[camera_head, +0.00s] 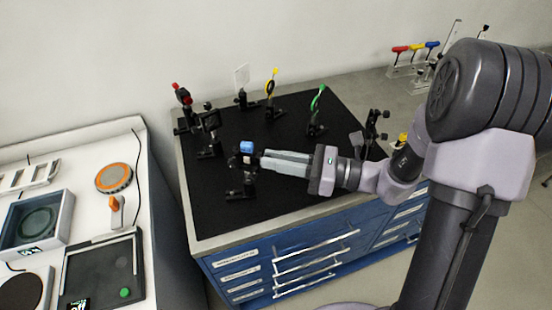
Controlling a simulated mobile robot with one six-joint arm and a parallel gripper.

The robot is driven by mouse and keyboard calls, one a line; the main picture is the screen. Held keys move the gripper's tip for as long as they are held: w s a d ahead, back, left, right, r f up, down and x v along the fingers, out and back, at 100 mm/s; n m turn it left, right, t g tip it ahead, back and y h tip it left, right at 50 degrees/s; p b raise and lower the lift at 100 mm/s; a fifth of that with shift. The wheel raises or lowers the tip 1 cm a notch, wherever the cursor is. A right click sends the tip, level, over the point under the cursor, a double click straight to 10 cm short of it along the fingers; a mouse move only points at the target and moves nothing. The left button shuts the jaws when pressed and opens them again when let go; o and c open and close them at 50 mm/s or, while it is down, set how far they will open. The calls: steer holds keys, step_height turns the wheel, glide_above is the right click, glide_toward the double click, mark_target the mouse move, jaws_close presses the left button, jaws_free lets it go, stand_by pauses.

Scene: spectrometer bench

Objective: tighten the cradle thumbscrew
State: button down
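A small black holder with a blue top (247,147) stands near the front middle of the black bench top; it seems to be the cradle. Its thumbscrew cannot be made out, being too small or hidden by the fingertips. My gripper (263,160) comes in from the right, with its two long pale fingers lying level and pointing left. The fingertips end at the right side of the holder, just below the blue top. I cannot tell whether they touch it or have anything between them. The fingers lie close together, and the gap at the tips is not clear.
Other optic mounts stand on the black bench top (235,205): a red-topped one (183,95), a yellow one (271,86) and a green one (317,100). Another black mount (210,130) stands behind and left of the holder. The front left bench top is clear.

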steer(key=shift+r+p, duration=0.1)
steer(key=shift+p, duration=0.25)
steer(key=shift+f+m+p, duration=0.15)
steer(key=shift+m+p, duration=5.35)
steer(key=shift+m, duration=2)
steer(key=shift+f+m+p, duration=0.15)
steer(key=shift+m+p, duration=5.3)
steer(key=shift+m, duration=2.05)
steer(key=c, duration=1.4)
jaws_free()
